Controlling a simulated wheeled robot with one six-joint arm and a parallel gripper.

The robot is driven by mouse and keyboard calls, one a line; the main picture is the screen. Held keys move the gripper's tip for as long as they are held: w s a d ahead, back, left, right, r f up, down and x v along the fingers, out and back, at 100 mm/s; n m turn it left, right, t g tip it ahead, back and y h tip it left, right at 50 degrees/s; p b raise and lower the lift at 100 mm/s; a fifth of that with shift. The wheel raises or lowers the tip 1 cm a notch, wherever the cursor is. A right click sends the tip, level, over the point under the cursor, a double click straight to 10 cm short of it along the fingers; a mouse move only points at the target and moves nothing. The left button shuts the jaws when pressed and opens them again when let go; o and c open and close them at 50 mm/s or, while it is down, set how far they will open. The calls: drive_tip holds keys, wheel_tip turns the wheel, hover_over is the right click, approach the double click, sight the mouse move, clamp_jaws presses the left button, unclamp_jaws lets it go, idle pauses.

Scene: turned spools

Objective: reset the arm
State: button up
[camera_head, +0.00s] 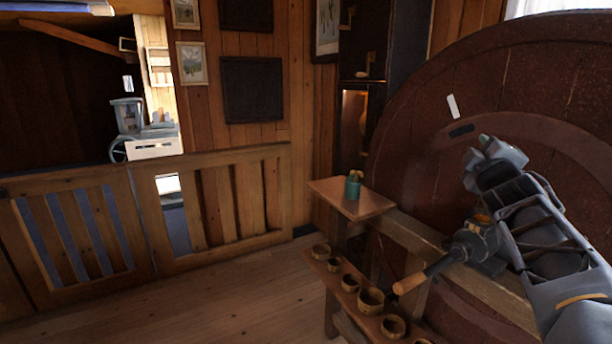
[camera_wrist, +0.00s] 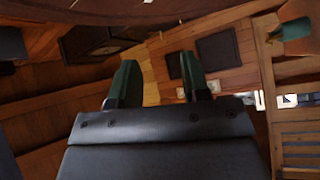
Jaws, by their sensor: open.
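My gripper (camera_head: 485,143) is raised at the right in the head view, in front of the large round brown wheel. In the wrist view its two green fingers (camera_wrist: 157,78) stand apart with nothing between them. The gap shows only the wooden wall and dark frames behind. In the head view my arm reaches up from the lower right corner. The fingertips are small and partly hidden there.
The large wheel (camera_head: 415,140) fills the right side. A teal cup (camera_head: 352,188) stands on a small wooden shelf (camera_head: 325,187); it also shows in the wrist view (camera_wrist: 295,29). Several bowls (camera_head: 371,299) line a lower bench. A slatted gate (camera_head: 215,200) stands left; floor before it is clear.

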drive_tip(key=s+a+f+m+g+y+p, duration=0.1)
drive_tip(key=s+a+f+m+g, duration=0.3)
drive_tip(key=f, duration=0.4)
drive_tip(key=s+a+f+m+g+y+p, duration=0.15)
drive_tip(key=a+f+m+g, duration=0.3)
drive_tip(key=f, duration=0.45)
drive_tip(key=s+a+f+m+g+y+p, duration=0.2)
drive_tip(key=s+a+f+g+y, duration=0.1)
drive_tip(key=s+a+f+g, duration=0.4)
drive_tip(key=s+a+f, duration=0.3)
drive_tip(key=s+f, duration=0.1)
drive_tip(key=s, duration=0.3)
drive_tip(key=shift+a+f, duration=0.2)
